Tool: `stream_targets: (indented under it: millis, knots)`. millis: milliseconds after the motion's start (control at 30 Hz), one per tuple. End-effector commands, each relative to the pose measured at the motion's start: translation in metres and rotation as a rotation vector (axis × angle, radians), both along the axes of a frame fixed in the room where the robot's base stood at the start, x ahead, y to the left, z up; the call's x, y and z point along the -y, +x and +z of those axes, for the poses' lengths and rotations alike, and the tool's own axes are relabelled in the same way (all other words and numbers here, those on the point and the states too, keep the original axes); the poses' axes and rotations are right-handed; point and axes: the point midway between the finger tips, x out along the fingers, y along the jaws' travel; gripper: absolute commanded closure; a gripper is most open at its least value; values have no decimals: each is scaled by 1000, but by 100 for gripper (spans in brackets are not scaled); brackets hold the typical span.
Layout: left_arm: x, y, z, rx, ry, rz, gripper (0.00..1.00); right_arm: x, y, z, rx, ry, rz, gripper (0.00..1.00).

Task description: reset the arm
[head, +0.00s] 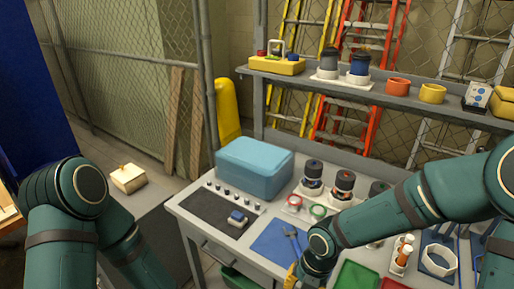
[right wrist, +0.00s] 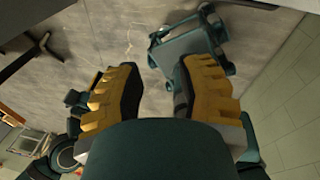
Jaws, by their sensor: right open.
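My right arm (head: 400,208) comes in from the right in the head view and reaches over the workbench, bent down at its wrist. Only a yellow bit of my right gripper (head: 291,277) shows there, at the bench's front edge. In the right wrist view my right gripper (right wrist: 160,85) has its two yellow fingers wide apart with nothing between them, with grey floor beyond. My left arm (head: 62,215) is folded at the left of the head view, clear of the bench. Its gripper is hidden or out of the frame.
The workbench (head: 190,212) holds a blue bin (head: 254,168), a dark mat, a blue mat (head: 282,243), jars and rings. A shelf (head: 390,98) with cups and a yellow caddy (head: 277,65) stands behind. A small box (head: 128,178) sits at left.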

Motion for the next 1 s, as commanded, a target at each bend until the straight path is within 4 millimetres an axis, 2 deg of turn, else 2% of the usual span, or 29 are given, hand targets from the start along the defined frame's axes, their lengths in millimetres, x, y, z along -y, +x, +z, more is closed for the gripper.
stream_targets:
  millis: [33,333,500,700,900,1000]
  knots:
    - [0,0,-2,-1,0,0,38,-5,-5,-11,-34,27,-119,64]
    - [0,-2,-6,-5,-1,-4,38,-27,-21,-64,-272,162,-1013,64]
    - [1,-3,-8,-7,-2,-5,38,-31,-29,-93,-421,199,-1544,64]
    - [1,-4,-11,-9,-2,-7,38,-26,-39,-126,-581,216,-2163,64]
    - [1,-5,-13,-11,-2,-8,38,-15,-47,-150,-677,231,-2634,64]
    - [1,-5,-13,-11,-2,-8,38,-11,-49,-156,-699,241,-2765,64]
